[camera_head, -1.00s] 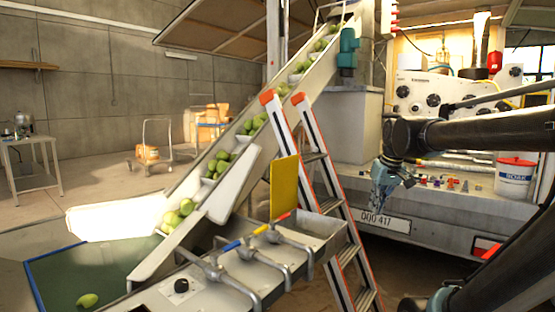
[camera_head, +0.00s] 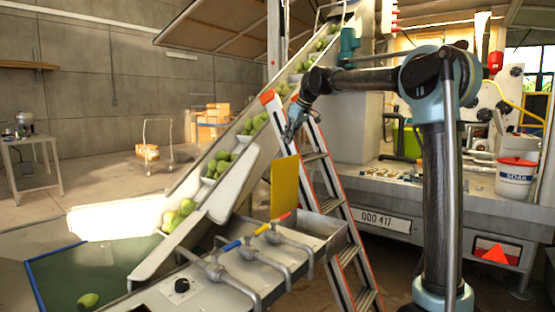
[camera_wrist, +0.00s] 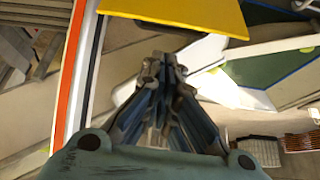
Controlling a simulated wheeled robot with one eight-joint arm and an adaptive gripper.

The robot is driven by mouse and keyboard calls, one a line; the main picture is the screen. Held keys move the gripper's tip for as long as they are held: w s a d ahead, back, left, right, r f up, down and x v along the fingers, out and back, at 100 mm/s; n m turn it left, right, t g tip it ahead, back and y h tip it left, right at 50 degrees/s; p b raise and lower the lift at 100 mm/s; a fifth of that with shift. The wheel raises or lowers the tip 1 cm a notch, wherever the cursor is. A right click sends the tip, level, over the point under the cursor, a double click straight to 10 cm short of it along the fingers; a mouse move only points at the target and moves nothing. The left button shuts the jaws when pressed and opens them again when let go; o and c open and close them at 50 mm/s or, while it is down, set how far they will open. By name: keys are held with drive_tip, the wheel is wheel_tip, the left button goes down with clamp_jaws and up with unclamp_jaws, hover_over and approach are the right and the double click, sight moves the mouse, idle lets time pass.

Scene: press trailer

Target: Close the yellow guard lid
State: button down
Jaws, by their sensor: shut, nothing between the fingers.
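The yellow guard lid (camera_head: 284,187) stands upright, raised at the far end of the grey metal housing with the pipes and valve handles. In the wrist view the lid (camera_wrist: 185,14) shows at the top edge, beyond my fingertips. My gripper (camera_head: 290,136) is above the lid in the head view, in front of the ladder and close to the conveyor. In the wrist view my gripper (camera_wrist: 163,62) has its fingers together with nothing between them. I cannot tell the exact gap between fingertips and lid, but they look apart.
An orange-and-grey stepladder (camera_head: 318,165) stands right behind the lid. The sloping conveyor (camera_head: 238,170) with green fruit runs at the left. Blue and yellow valve handles (camera_head: 232,245) stick up from the housing (camera_head: 318,224). The trailer (camera_head: 440,205) is at the right.

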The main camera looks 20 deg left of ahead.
drive_tip(key=x, duration=1)
drive_tip(key=shift+s+a+n, duration=0.3)
drive_tip(key=shift+a+n, duration=0.1)
drive_tip(key=shift+a, duration=0.05)
